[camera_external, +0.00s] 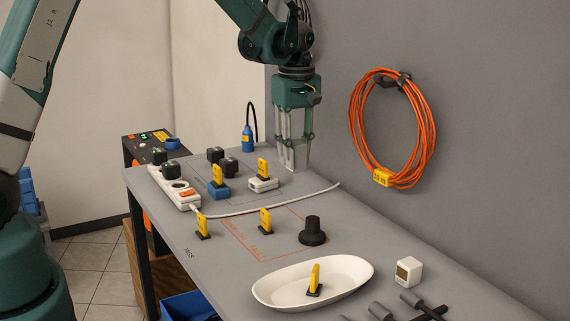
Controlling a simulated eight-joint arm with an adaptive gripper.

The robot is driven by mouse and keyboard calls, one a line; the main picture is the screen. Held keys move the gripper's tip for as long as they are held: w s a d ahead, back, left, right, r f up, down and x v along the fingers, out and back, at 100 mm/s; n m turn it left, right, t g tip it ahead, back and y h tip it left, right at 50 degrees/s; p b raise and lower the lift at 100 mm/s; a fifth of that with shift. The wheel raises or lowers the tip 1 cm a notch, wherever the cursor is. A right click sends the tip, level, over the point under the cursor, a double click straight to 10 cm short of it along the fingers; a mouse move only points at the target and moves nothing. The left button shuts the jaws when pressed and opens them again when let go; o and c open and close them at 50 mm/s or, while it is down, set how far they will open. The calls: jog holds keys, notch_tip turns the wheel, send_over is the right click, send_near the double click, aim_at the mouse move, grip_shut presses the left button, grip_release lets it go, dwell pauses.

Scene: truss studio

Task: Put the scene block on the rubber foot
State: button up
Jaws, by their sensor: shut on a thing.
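My gripper (293,165) points straight down at the far end of the grey table, close to the wall. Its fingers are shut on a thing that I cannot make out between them. A small white block (408,271) with a brown face stands at the right, by the wall, far from my gripper. I cannot tell which object is the scene block. A black round piece with a wide base (313,232) stands upright mid-table and may be the rubber foot. Nothing visible rests on its top.
A white oval dish (350,268) holds a yellow piece on a black base. Several similar yellow pieces stand farther back. A white power strip (175,185) with black plugs lies at the left edge, its cable crossing the table. An orange cable coil (356,130) hangs on the wall.

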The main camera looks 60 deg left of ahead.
jog(key=r, duration=0.1)
send_over(313, 218)
jog(key=shift+p, duration=0.45)
jog(key=shift+f, duration=2.9)
jog(key=shift+f, duration=0.1)
jog(key=shift+f+p, duration=0.45)
jog(key=shift+f, duration=1.5)
jog(key=shift+f, duration=0.2)
jog(key=o, duration=0.9)
